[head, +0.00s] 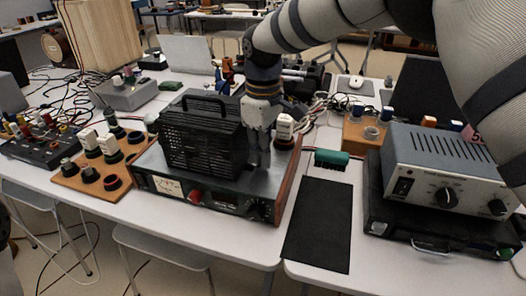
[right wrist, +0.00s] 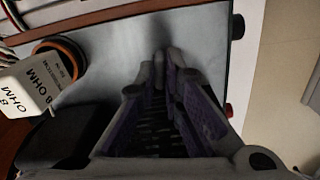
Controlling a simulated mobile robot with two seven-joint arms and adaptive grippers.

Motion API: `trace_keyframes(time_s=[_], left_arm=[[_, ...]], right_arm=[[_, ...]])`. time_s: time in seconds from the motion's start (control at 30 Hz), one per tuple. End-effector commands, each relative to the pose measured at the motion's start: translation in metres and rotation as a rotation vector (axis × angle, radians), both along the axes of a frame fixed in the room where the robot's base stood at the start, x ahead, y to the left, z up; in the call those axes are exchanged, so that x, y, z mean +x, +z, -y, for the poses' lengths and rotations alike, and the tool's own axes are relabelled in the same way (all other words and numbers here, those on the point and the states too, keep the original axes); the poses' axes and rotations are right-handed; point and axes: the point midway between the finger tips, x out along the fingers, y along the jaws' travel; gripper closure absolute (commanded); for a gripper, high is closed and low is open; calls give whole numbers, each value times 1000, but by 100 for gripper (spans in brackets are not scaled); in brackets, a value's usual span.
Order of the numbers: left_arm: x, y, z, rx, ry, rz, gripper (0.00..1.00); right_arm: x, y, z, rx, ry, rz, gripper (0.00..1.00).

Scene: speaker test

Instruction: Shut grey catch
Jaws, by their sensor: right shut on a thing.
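My right gripper (head: 259,160) points down onto the grey top of the wood-sided amplifier (head: 222,198), close to the right side of the black slotted box (head: 190,140). In the right wrist view its fingers (right wrist: 164,75) are nearly together over the grey top (right wrist: 120,45). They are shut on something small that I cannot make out. I cannot tell for sure which part is the grey catch, and the fingertips may hide it. A curved grey pull (head: 430,246) shows on the front of the black case (head: 400,225) at the right. My left gripper is out of view.
A white block marked 8 OHM (right wrist: 40,82) stands close to the gripper. A grey power unit (head: 447,175) rests on the black case. A black mat (head: 319,225) and a green cylinder (head: 331,157) lie between. Cables crowd the back.

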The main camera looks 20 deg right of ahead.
Motion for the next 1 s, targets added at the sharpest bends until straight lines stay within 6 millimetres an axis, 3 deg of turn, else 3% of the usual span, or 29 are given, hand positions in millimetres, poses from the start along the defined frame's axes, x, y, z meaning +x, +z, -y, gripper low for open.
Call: trace_keyframes(time_s=[0.4,0.97,1.0], left_arm=[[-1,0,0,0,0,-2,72],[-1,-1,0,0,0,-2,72],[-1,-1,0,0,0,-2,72]], right_arm=[[0,0,0,0,172,0,100],[0,0,0,0,196,0,100],[0,0,0,0,196,0,85]])
